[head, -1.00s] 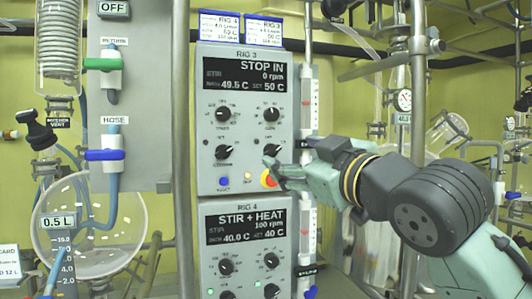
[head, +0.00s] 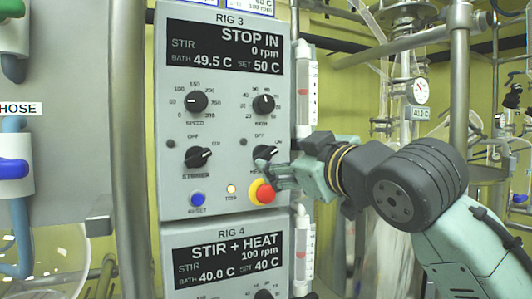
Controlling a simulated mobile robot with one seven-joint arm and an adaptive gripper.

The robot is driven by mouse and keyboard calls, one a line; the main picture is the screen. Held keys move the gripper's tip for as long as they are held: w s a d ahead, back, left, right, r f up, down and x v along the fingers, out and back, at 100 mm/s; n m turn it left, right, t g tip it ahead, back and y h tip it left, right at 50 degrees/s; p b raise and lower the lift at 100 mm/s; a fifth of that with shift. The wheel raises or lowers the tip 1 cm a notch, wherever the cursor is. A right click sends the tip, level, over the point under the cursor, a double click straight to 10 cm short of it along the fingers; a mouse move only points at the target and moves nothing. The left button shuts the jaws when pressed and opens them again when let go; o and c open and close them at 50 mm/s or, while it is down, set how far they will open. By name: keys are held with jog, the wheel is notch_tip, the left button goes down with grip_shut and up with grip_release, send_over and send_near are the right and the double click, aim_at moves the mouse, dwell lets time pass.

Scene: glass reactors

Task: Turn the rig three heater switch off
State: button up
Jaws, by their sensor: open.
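The rig three control panel (head: 222,140) fills the middle of the head view. Its display (head: 223,49) reads STOP IN, 0 rpm, bath 49.5 C, set 50 C. The heater switch (head: 264,153) is the lower right black knob, partly covered by my gripper's fingers; its exact pointing is hard to read. The stirrer switch (head: 198,157) is at lower left. My gripper (head: 268,172) is open, its fingertips in front of or at the heater switch's lower edge, just above the red stop button (head: 262,192). I cannot tell whether they touch the knob.
The speed knob (head: 196,101) and bath knob (head: 263,104) sit above. A blue reset button (head: 198,200) and a lit trip lamp (head: 231,189) are below. The rig four panel (head: 220,262) is underneath. A vertical glass tube (head: 306,90) and metal posts stand close on the right.

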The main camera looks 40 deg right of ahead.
aim_at(267, 156)
jog(key=p+x, duration=0.1)
jog(key=x, duration=0.7)
jog(key=c, duration=1.2)
jog(key=shift+o, duration=0.2)
jog(key=shift+w+a+n+p, duration=0.1)
jog(key=shift+n+p, duration=0.35)
jog(key=shift+n, duration=0.05)
jog(key=shift+n+p, duration=0.35)
jog(key=shift+n, duration=0.15)
jog(key=n, duration=0.3)
jog(key=shift+f, duration=0.1)
jog(key=n, duration=0.7)
